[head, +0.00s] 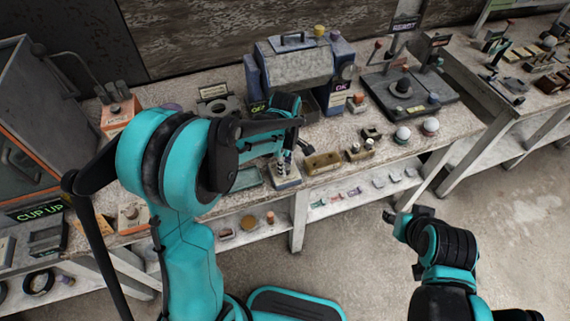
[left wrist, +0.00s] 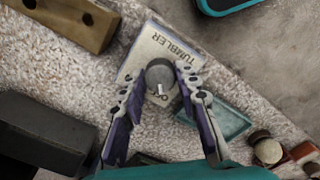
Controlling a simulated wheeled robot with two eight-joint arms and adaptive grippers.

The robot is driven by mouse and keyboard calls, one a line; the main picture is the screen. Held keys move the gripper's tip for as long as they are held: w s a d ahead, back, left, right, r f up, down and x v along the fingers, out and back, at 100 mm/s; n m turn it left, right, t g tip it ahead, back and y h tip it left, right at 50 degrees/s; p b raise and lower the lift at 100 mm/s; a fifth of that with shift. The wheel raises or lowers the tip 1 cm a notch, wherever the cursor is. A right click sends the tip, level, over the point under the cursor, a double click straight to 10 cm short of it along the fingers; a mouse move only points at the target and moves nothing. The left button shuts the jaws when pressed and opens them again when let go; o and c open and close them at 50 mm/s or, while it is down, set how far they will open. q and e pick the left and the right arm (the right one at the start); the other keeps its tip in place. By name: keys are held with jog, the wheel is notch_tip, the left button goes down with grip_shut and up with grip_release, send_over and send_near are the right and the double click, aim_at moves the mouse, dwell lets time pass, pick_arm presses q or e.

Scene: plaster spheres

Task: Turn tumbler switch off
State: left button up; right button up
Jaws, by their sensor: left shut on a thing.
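The tumbler switch is a small pale plate (left wrist: 172,46) marked TUMBLER with a round grey knob (left wrist: 159,73) and a short light lever on it. In the head view its base (head: 286,182) sits near the front edge of the bench, partly hidden by my left gripper (head: 284,163). In the left wrist view the fingers of my left gripper (left wrist: 159,80) stand on both sides of the knob and are shut on the switch. The exact contact is hard to see. My right gripper (head: 398,219) hangs over the floor, away from the bench; its jaws are too small to read.
A tan block (head: 322,162) stands right of the switch, and a green plate (head: 246,179) lies left of it. Behind is a large grey machine (head: 297,65). White spheres (head: 403,134) sit farther right. The floor (head: 345,245) in front is clear.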

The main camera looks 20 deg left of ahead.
dwell(0.3)
pick_arm(q)
jog(key=o, duration=1.2)
jog(key=shift+c, duration=0.2)
jog(key=shift+r, duration=0.1)
notch_tip(320, 180, up, 12)
jog(key=s+a+m+t, duration=0.1)
jog(key=s+m+t, duration=0.2)
jog(key=s+m, duration=0.5)
jog(key=s+a+m+t, duration=0.2)
jog(key=s+m+t, duration=0.2)
jog(key=s+m, duration=0.3)
jog(key=shift+s+a+m, duration=0.3)
jog(key=shift+s+m, duration=0.1)
jog(key=shift+m, duration=0.1)
